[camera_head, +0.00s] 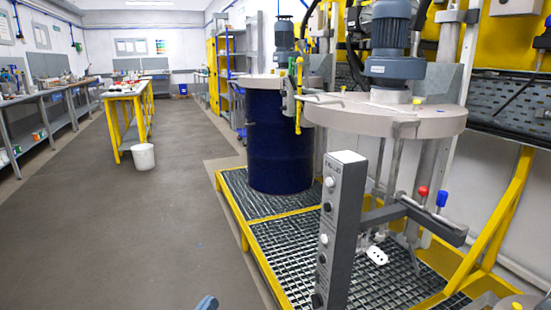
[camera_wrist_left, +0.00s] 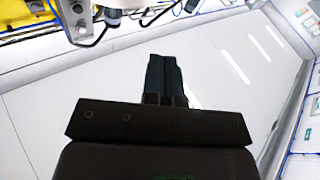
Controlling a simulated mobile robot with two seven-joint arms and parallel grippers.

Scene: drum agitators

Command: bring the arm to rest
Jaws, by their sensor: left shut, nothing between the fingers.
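My left gripper (camera_head: 207,302) shows only as a small blue-grey tip at the bottom edge in the head view, over the floor and left of the yellow-framed grating. In the left wrist view the two dark fingers (camera_wrist_left: 164,62) are together, with nothing between them. The picture behind them is tilted and shows pale ceiling or wall with light strips. The rest of the left arm is hidden in the head view. My right gripper is in neither view.
A grey control column (camera_head: 340,225) with knobs stands at the grating's near edge. Behind it are a drum agitator with a grey lid (camera_head: 385,118) and a dark blue drum (camera_head: 280,140). A yellow table (camera_head: 126,95) and white bucket (camera_head: 143,157) stand farther back. The left floor is clear.

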